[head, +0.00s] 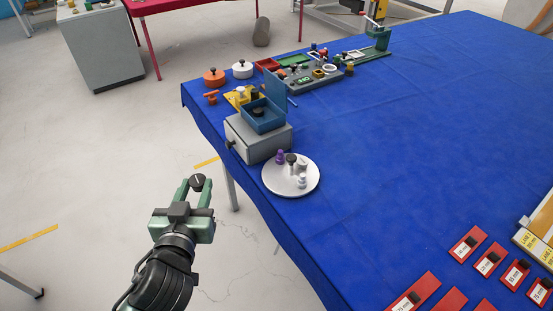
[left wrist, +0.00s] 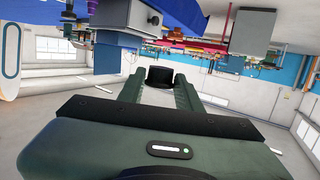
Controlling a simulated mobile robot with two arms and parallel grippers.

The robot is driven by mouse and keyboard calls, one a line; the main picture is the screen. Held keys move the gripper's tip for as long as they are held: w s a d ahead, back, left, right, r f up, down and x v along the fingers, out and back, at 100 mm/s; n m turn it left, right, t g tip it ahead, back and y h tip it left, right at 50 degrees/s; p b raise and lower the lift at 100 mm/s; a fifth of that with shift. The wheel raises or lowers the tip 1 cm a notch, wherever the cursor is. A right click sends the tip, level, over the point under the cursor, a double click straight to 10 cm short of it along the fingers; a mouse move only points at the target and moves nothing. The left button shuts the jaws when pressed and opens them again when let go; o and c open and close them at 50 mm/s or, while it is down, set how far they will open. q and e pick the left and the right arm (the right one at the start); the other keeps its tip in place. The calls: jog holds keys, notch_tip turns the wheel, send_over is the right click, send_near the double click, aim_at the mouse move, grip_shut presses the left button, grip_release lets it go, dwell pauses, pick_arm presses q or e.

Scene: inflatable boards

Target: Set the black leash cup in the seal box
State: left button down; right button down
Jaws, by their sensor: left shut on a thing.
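My left gripper (head: 199,188) is shut on a small black round piece, the black leash cup (head: 198,179), held between its fingertips. The same cup (left wrist: 159,77) shows between the fingers in the left wrist view. Gripper and cup are over the floor, off the left edge of the table. The seal box (head: 262,124) appears to be the blue box with a raised lid, open, on top of a grey drawer unit. A dark round piece (head: 258,112) shows inside it. The held cup is apart from the box. My right gripper is not in view.
The grey drawer unit (head: 262,146) stands at the edge of the blue table (head: 400,130). A round silver tray (head: 275,184) beside it bears several small pieces. Orange and white round pieces, a yellow holder (head: 233,99) and a parts tray stand behind. The table's middle is clear.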

pick_arm(q)
jog(key=w+d+f+n+y+p, duration=0.2)
jog(key=w+d+p, duration=0.3)
jog(key=w+d, duration=0.8)
jog(key=d+f, duration=0.1)
jog(key=d, duration=0.2)
jog(key=shift+d+y+p, duration=0.35)
jog(key=shift+d+y, duration=0.05)
